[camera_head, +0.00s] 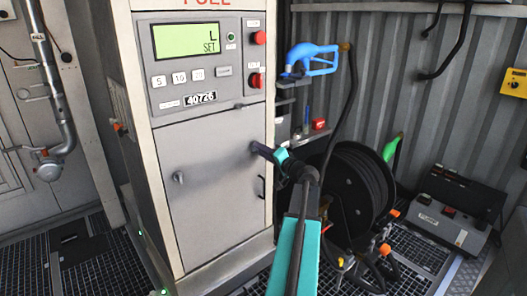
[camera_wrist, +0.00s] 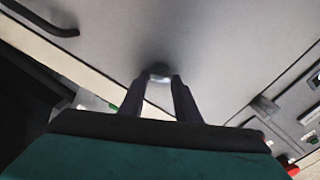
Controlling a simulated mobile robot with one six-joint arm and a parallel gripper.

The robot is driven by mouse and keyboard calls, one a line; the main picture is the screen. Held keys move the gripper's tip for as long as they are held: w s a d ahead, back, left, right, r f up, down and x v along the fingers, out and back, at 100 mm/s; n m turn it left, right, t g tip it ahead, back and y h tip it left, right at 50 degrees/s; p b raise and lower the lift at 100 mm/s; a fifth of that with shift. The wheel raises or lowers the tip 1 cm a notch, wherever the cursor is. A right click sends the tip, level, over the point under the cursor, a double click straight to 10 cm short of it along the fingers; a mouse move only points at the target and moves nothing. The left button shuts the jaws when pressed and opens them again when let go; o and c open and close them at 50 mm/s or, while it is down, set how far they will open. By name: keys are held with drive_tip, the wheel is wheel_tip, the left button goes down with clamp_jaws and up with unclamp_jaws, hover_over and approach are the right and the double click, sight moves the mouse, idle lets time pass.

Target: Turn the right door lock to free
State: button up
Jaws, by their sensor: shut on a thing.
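The dispenser's grey door (camera_head: 215,205) is closed, below the control panel. My gripper (camera_head: 256,148) reaches in from the lower right to the door's upper right. In the wrist view its two dark fingers are closed on the right door lock (camera_wrist: 159,69), a small grey knob on the door face. The fingers hide much of the lock, so I cannot tell which way it is turned. In the head view my gripper hides it. The left door lock (camera_head: 178,177) stands free on the door's left side. A black door handle (camera_head: 262,187) is below my gripper.
The control panel (camera_head: 208,62) with display and red buttons is above the door. A blue nozzle (camera_head: 312,58) hangs at the dispenser's right. A black hose reel (camera_head: 362,185) stands close behind my arm. A dark case (camera_head: 452,215) is on the grating at right.

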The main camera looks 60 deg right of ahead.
drive_tip(key=m+p, duration=0.1)
drive_tip(key=m, duration=0.4)
drive_tip(key=shift+m, duration=0.3)
idle(0.4)
drive_tip(key=o, duration=1)
drive_tip(key=shift+o, duration=0.2)
drive_tip(key=shift+f, duration=0.1)
drive_tip(key=shift+s, duration=0.15)
drive_tip(key=v, duration=1.3)
drive_tip(key=shift+s, duration=0.25)
